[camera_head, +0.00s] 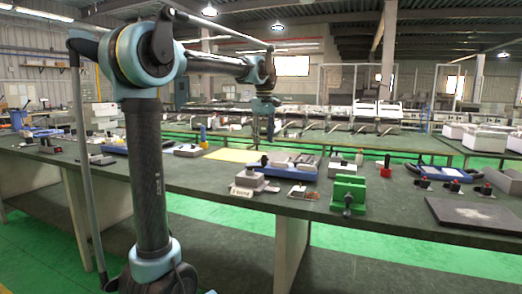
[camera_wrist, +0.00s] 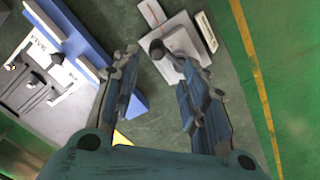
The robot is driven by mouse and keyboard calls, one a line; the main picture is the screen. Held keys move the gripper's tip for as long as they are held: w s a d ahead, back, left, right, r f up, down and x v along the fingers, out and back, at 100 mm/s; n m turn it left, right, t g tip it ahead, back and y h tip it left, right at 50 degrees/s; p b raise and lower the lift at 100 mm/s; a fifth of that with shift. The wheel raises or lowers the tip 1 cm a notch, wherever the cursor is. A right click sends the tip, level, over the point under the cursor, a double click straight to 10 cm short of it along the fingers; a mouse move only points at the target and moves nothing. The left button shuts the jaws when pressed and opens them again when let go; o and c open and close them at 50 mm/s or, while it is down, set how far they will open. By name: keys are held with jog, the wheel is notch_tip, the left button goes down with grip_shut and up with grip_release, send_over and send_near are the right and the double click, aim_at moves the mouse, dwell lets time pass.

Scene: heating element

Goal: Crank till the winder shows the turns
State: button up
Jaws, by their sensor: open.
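The winder looks like a low grey box (camera_head: 249,180) with a dark upright knob on the table's near edge, behind a small plate (camera_head: 241,192) with lettering that seems to end in "wound". In the wrist view the box (camera_wrist: 179,32) lies beyond my fingertips, its dark round knob (camera_wrist: 157,48) showing between them. My gripper (camera_head: 263,138) hangs pointing down above the table near the box. In the wrist view my gripper (camera_wrist: 158,55) is open, with nothing held. The plate (camera_wrist: 207,32) is seen edge-on there, its text unreadable. Contact with the knob is not visible.
A blue-edged tray (camera_wrist: 80,32) with a "FIVE" card stands beside the box. A green block-like fixture (camera_head: 348,192), a red piece (camera_head: 386,170), a dark flat pad (camera_head: 475,214) and several small black-knobbed pieces lie to the right. A yellow sheet (camera_head: 232,155) lies behind.

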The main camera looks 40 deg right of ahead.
jog(key=shift+r, duration=1.4)
jog(key=shift+w, duration=0.1)
jog(key=w+a+f+n, duration=0.1)
jog(key=w+a+f, duration=0.25)
jog(key=a, duration=0.65)
jog(key=w+a+f, duration=0.2)
jog(key=a+f, duration=0.2)
jog(key=a, duration=0.5)
jog(key=w+a+f+n, duration=0.1)
jog(key=w+a+f, duration=0.2)
jog(key=a, duration=0.7)
jog(key=s+a+f+n+t, duration=0.1)
jog(key=s+a+f, duration=0.5)
jog(key=a+f, duration=0.5)
jog(key=s+a+f+n+t, duration=0.1)
jog(key=s+a+f, duration=0.5)
jog(key=a+f, duration=0.6)
jog(key=shift+f, duration=0.45)
jog(key=shift+w, duration=0.1)
jog(key=shift+c, duration=0.2)
jog(key=shift+c, duration=0.6)
